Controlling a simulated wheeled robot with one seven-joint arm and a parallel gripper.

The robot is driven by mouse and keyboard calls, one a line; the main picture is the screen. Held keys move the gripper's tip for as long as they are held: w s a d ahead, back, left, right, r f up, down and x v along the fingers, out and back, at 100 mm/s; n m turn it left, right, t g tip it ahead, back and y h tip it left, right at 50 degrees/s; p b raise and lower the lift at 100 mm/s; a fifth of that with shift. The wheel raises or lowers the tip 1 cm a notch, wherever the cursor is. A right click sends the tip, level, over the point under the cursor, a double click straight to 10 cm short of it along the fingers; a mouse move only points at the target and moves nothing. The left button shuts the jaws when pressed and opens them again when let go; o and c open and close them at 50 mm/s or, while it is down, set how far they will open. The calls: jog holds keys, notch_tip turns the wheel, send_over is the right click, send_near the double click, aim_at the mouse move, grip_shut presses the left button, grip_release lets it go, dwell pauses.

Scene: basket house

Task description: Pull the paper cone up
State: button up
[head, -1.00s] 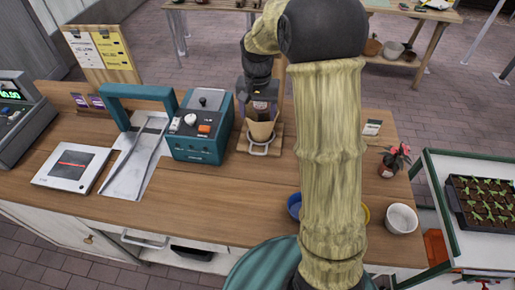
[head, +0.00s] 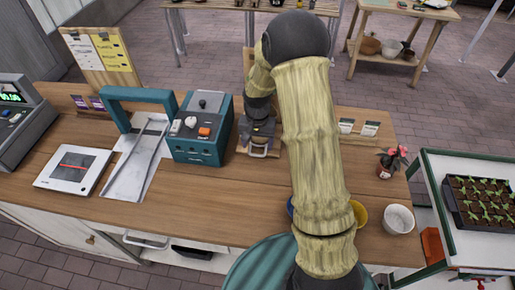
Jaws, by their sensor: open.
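My gripper (head: 258,137) points down over a small wooden stand (head: 243,150) on the counter, right of the teal machine. Its jaws are open, at the spot of the paper cone. The cone is almost wholly hidden behind the gripper. I cannot tell whether the fingers touch it or are around it. A pale ring-shaped holder (head: 259,154) shows just below the gripper, at the front of the stand.
The teal machine (head: 203,130) stands close on the left. Seed packets (head: 358,127), a potted plant (head: 386,164) and a white pot (head: 398,219) are on the right. Blue and yellow bowls are partly behind my arm. The front middle of the wooden counter (head: 220,200) is clear.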

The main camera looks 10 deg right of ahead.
aim_at(258, 154)
notch_tip(258, 154, down, 4)
jog(key=shift+s+r+p, duration=0.1)
jog(key=shift+r+p, duration=0.15)
jog(key=shift+p, duration=0.05)
jog(key=shift+a+f, duration=0.1)
jog(key=shift+f, duration=0.3)
jog(key=c, duration=1.1)
notch_tip(258, 154, up, 13)
jog(key=p, duration=0.6)
jog(key=shift+w+f, duration=0.15)
jog(key=shift+w, duration=0.05)
jog(key=o, duration=1.1)
jog(key=shift+s, duration=0.1)
